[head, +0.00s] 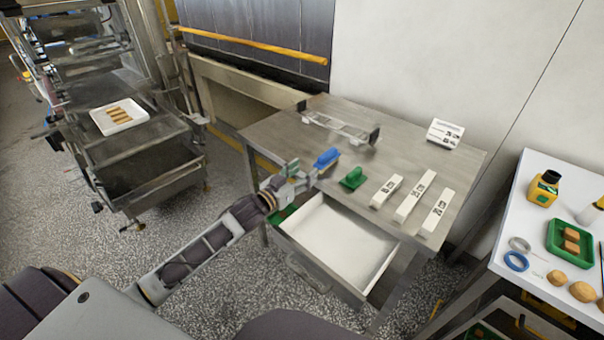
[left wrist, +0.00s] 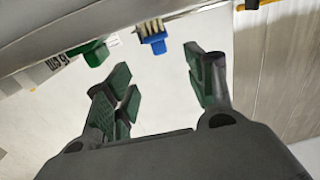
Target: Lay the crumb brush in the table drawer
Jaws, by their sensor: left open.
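A blue brush (head: 327,158) lies on the steel table near its front left edge. It also shows in the left wrist view (left wrist: 152,38), with pale bristles, beyond the fingertips. A green tool (head: 352,178) lies to its right, also seen in the left wrist view (left wrist: 95,53). The table drawer (head: 335,240) is pulled out, and its pale floor looks bare. My left gripper (head: 298,178) is open by the table's front left edge, close to the blue brush. In the left wrist view its fingers (left wrist: 165,90) stand apart with nothing between them. My right gripper is not in view.
Several white labelled blocks (head: 414,196) lie right of the green tool. A low metal rack (head: 338,126) and a sign (head: 445,132) stand farther back. A white side table (head: 545,225) with small items is at right. A machine (head: 145,160) stands at left.

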